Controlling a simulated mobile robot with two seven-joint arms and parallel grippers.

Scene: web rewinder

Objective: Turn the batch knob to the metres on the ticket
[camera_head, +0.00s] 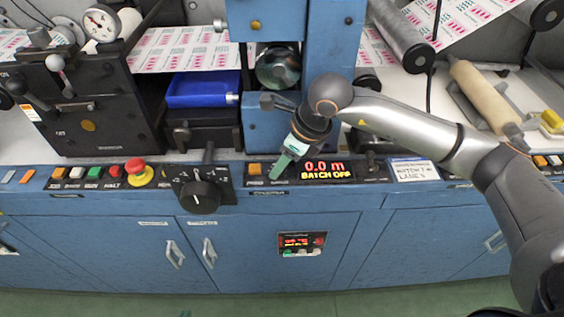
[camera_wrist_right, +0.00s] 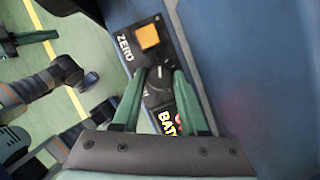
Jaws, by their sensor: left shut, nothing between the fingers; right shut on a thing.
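The batch knob (camera_wrist_right: 158,88) is a small dark round knob on the console strip, between the green fingers of my right gripper (camera_wrist_right: 155,100). In the head view my right gripper (camera_head: 282,165) points down at the strip and hides the knob. It is shut on the knob. The display (camera_head: 325,171) beside it reads "0.0 m" and "BATCH OFF". The ticket (camera_head: 414,170) is a white handwritten card right of the display; its small writing seems to say "BATCH 7 m". My left gripper (camera_wrist_right: 32,38) shows at the upper left of the wrist view, shut, away from the console.
An orange ZERO button (camera_wrist_right: 147,36) is close beside the batch knob. A large black knob (camera_head: 201,195) and a red stop button (camera_head: 138,172) are further left on the console. A small panel (camera_head: 302,244) with a red display is on the cabinet below.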

